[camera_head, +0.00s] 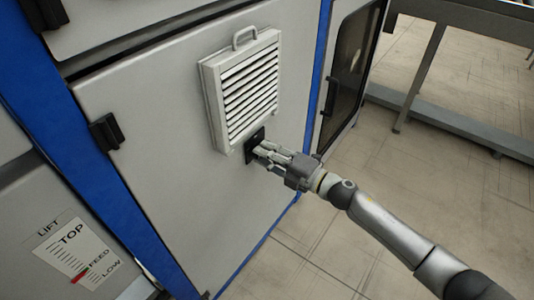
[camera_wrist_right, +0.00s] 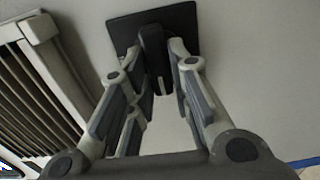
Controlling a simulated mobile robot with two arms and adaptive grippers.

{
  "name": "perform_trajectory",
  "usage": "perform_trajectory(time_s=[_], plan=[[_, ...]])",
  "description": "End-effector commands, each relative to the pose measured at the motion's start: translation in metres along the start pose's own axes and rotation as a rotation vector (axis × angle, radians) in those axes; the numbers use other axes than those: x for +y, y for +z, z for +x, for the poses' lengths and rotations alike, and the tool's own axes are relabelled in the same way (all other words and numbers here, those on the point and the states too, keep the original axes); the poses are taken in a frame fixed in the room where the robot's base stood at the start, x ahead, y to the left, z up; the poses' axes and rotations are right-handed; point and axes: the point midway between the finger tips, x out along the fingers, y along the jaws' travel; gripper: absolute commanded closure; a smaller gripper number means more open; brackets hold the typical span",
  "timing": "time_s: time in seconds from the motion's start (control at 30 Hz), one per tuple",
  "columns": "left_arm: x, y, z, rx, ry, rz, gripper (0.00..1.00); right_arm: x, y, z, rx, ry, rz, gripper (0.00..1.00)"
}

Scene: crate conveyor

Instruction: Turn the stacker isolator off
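The isolator is a black square plate (camera_head: 256,139) with a dark handle, low on the grey cabinet door just below the louvred vent. In the right wrist view the handle (camera_wrist_right: 153,52) stands out from the plate (camera_wrist_right: 185,25), running nearly upright in the picture. My right gripper (camera_head: 262,150) reaches it from the lower right. In the head view the fingers hide part of the handle. My left gripper is out of view.
The white louvred vent (camera_head: 245,88) with a top handle juts out close above the gripper. Black hinges (camera_head: 106,131) and a blue frame edge the door. A lift scale label (camera_head: 78,250) is at lower left. A grey metal frame (camera_head: 425,70) stands at right; the tiled floor between is clear.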

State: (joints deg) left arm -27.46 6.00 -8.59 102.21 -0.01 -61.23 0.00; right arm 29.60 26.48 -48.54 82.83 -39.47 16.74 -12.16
Motion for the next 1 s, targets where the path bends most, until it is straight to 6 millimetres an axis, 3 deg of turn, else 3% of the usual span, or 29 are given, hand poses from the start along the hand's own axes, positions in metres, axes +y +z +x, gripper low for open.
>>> perform_trajectory(time_s=[0.13, 0.53, 1.0], plan=[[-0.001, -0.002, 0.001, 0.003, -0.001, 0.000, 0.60, 0.000, 0.000, 0.000, 0.000, 0.000, 0.001, 0.62], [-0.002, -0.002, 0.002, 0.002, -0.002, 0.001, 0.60, -0.001, 0.001, -0.008, -0.002, -0.001, 0.001, 0.62], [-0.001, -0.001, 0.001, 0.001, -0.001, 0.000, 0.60, -0.002, 0.000, -0.098, -0.001, -0.003, 0.002, 0.62]])
